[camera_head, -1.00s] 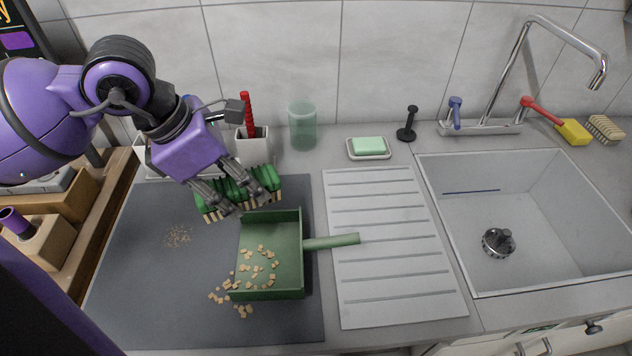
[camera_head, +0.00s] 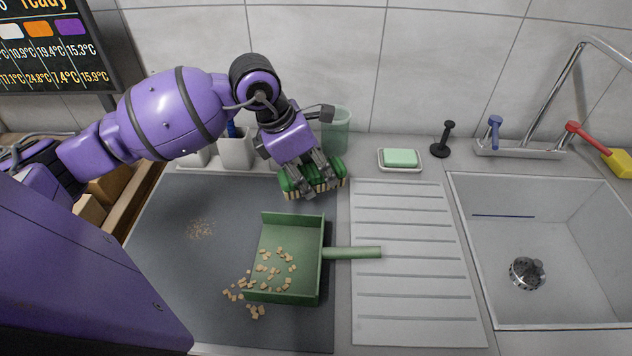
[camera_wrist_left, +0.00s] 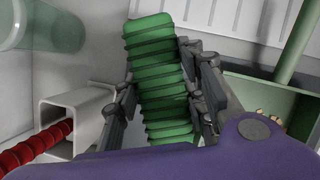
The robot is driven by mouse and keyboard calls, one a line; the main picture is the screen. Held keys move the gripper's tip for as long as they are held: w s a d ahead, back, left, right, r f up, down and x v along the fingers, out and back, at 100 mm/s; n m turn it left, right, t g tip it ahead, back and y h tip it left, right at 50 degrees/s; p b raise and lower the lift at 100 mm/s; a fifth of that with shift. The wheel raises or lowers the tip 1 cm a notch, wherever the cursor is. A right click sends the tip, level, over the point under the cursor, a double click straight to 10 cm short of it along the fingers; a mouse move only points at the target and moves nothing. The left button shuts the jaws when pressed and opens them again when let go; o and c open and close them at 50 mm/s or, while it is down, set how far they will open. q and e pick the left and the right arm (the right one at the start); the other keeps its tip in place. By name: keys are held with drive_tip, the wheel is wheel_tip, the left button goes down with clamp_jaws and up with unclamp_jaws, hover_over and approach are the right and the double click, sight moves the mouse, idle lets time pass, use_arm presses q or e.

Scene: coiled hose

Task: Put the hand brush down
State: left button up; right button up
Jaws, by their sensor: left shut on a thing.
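The hand brush (camera_head: 297,181) has a ribbed green body and pale bristles. My left gripper (camera_head: 312,178) is shut on it, at the back of the dark grey mat (camera_head: 180,270), behind the dustpan. In the left wrist view the ribbed green brush (camera_wrist_left: 160,85) sits between the two fingers of the gripper (camera_wrist_left: 165,95). The bristles point down; I cannot tell whether they touch the surface. My right gripper is not in view.
A green dustpan (camera_head: 312,262) holding several crumbs lies on the mat, with its handle over the ribbed drainboard (camera_head: 405,290). More crumbs (camera_head: 200,229) lie at left. A green tumbler (camera_head: 337,130), a soap dish (camera_head: 400,167) and a sink (camera_head: 520,220) are nearby.

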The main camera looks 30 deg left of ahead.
sight(305, 167)
use_arm(q)
drive_tip(key=shift+w+f, duration=0.4)
drive_tip(key=shift+w, duration=0.05)
drive_tip(key=f, duration=0.3)
drive_tip(key=shift+w+f, duration=0.3)
drive_tip(key=shift+f, duration=0.3)
drive_tip(key=o, duration=1.2)
drive_tip(key=shift+a+r, duration=0.1)
drive_tip(key=shift+r, duration=0.35)
drive_tip(key=v, duration=1.1)
drive_tip(key=shift+s, duration=0.2)
drive_tip(key=shift+r, duration=0.25)
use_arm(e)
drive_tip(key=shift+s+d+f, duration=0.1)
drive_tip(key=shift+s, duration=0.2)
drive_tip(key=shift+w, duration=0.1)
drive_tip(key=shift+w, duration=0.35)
